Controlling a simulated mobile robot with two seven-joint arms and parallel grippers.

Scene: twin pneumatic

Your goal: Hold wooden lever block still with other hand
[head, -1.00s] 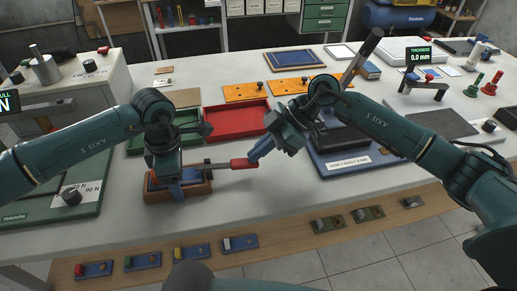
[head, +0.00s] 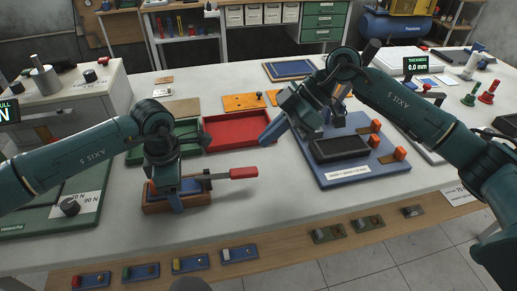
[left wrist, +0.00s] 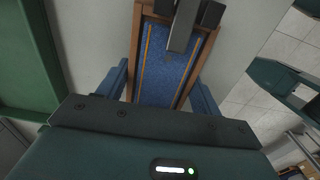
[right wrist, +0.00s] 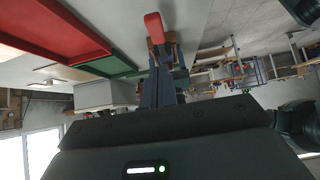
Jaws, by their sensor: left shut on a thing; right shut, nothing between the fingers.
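The wooden lever block (head: 198,201) stands on the table at left of centre, a wooden frame with blue inside. Its metal lever points right and ends in a red handle (head: 243,173). My left gripper (head: 175,203) is shut on the block, its blue fingers on both sides of the frame, as the left wrist view also shows (left wrist: 160,85). My right gripper (head: 272,135) is shut and empty, above and right of the red handle and apart from it. In the right wrist view the red handle (right wrist: 154,28) shows beyond the closed fingers (right wrist: 160,88).
A red tray (head: 237,145) and a green tray (head: 140,152) lie behind the block. A blue base (head: 385,170) with a black tray (head: 340,148) and orange clamps stands at right. The table is clear between the lever handle and the front edge.

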